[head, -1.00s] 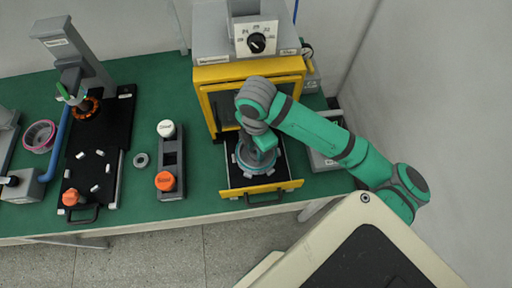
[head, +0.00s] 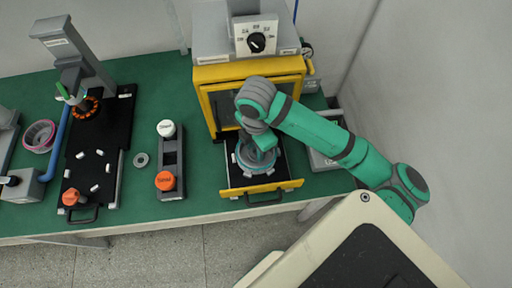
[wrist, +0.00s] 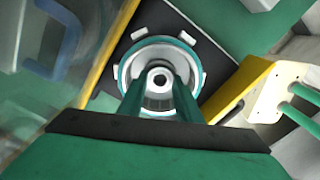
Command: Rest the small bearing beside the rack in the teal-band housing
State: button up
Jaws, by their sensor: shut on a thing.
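The teal-band housing (head: 258,171) sits in the open drawer of the yellow-framed machine, with light tabs around it. In the wrist view the housing's teal rim (wrist: 124,68) surrounds a pale inner wall. My gripper (wrist: 161,88) points down into it, its two teal fingers shut on a small bearing (wrist: 160,76), a metal ring with a dark hole. The bearing appears near the middle of the housing; whether it touches the seat I cannot tell. In the head view my gripper (head: 263,146) hides it. A grey ring (head: 141,160) lies on the bench beside the rack (head: 171,150).
The yellow machine frame (head: 205,100) rises behind the drawer, and the yellow drawer front (head: 280,187) stands before the housing. The rack carries a white cap and an orange cap. A black fixture plate (head: 105,150) with several small parts lies further left.

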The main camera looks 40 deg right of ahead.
jog(key=o, duration=1.3)
notch_tip(320, 180, up, 11)
jog(key=shift+f, duration=0.15)
